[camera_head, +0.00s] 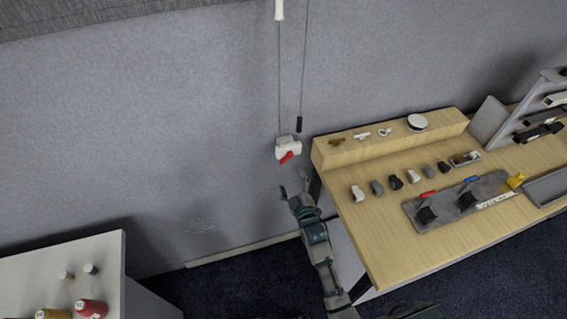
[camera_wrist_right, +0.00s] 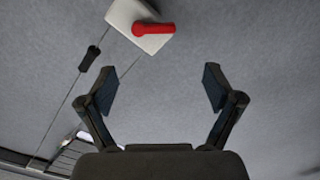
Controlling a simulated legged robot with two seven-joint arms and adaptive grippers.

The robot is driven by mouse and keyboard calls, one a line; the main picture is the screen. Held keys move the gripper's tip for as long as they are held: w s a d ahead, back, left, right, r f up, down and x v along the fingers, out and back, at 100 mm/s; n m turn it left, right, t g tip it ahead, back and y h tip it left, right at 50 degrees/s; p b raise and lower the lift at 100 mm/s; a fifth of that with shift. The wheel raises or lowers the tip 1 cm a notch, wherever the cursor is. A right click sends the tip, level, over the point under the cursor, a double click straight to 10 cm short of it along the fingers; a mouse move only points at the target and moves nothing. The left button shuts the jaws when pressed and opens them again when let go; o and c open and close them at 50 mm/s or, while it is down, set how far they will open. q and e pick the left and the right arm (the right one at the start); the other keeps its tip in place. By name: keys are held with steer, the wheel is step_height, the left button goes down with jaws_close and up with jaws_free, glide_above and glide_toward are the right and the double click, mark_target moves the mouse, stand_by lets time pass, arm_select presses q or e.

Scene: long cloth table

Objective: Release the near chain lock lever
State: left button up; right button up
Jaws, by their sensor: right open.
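The chain lock is a small white block (camera_head: 288,145) hanging on a thin cord against the grey wall. Its red lever (camera_head: 287,157) is on the lower front of the block. In the right wrist view the white block (camera_wrist_right: 125,18) is at the top, with the red lever (camera_wrist_right: 153,29) pointing right. My right gripper (camera_head: 294,188) is open and empty, below the lock and apart from it. In the right wrist view its two fingers (camera_wrist_right: 160,88) are spread, with the lever beyond their tips. My left gripper is not in view.
A dark cord end (camera_head: 299,124) hangs beside the lock. A white cabinet (camera_head: 60,265) with thread spools is at lower left.

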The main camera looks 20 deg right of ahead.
mark_target(286, 160)
steer(key=w, duration=0.3)
steer(key=w+d, duration=0.1)
steer(key=w, duration=0.4)
steer(key=shift+w+d+f, duration=0.15)
steer(key=shift+w+d, duration=0.05)
steer(key=shift+w, duration=0.15)
steer(key=shift+w+a, duration=0.1)
steer(key=shift+a, duration=0.7)
steer(key=shift+c, duration=0.3)
steer(key=shift+d, duration=0.2)
steer(key=c, duration=0.4)
steer(key=shift+d, duration=0.45)
steer(key=c, duration=0.7)
steer(key=shift+f, duration=0.1)
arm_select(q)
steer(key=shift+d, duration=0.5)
arm_select(e)
steer(key=shift+a, duration=0.15)
